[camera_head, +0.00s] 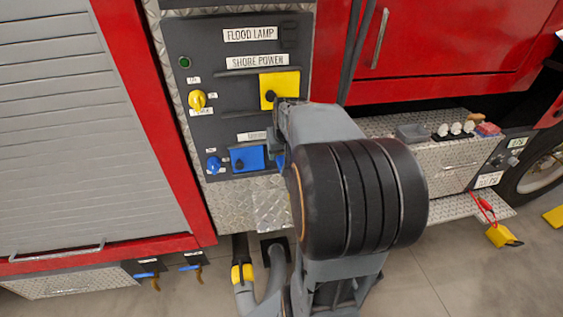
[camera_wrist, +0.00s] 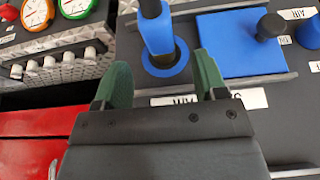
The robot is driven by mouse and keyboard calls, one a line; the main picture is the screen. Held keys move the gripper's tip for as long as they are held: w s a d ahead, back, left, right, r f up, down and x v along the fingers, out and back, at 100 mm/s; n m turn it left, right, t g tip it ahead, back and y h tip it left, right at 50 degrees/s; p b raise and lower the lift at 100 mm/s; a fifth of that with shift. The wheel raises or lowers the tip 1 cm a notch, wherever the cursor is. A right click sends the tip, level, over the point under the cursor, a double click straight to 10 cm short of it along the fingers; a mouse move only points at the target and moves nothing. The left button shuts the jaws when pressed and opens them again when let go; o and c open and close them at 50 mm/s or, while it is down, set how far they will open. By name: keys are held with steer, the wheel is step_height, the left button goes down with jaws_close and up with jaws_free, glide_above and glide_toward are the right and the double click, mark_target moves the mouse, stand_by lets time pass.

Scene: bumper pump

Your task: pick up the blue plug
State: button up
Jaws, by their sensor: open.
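The blue plug (camera_wrist: 156,30) shows in the wrist view at top centre. It stands in a round blue-rimmed socket (camera_wrist: 166,66) on the dark panel. My gripper (camera_wrist: 160,76) is open, with one green finger on each side of the socket in the picture. I see no contact with the plug, and its depth relative to the fingertips is unclear. In the head view my gripper (camera_head: 273,139) is at the panel's lower right. My arm hides most of the plug there; only a bit of blue (camera_head: 280,161) shows.
A blue plate with a black knob (camera_wrist: 270,26) sits beside the plug; it also shows in the head view (camera_head: 247,159). A blue knob (camera_head: 213,164) is farther left. A yellow plate (camera_head: 279,88) is above. Gauges and valves (camera_wrist: 58,70) line the wrist view's left.

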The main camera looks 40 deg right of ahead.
mark_target(282, 158)
steer(key=shift+p+x, duration=0.35)
steer(key=shift+x, duration=2.3)
steer(key=shift+r, duration=0.1)
steer(key=c, duration=1.1)
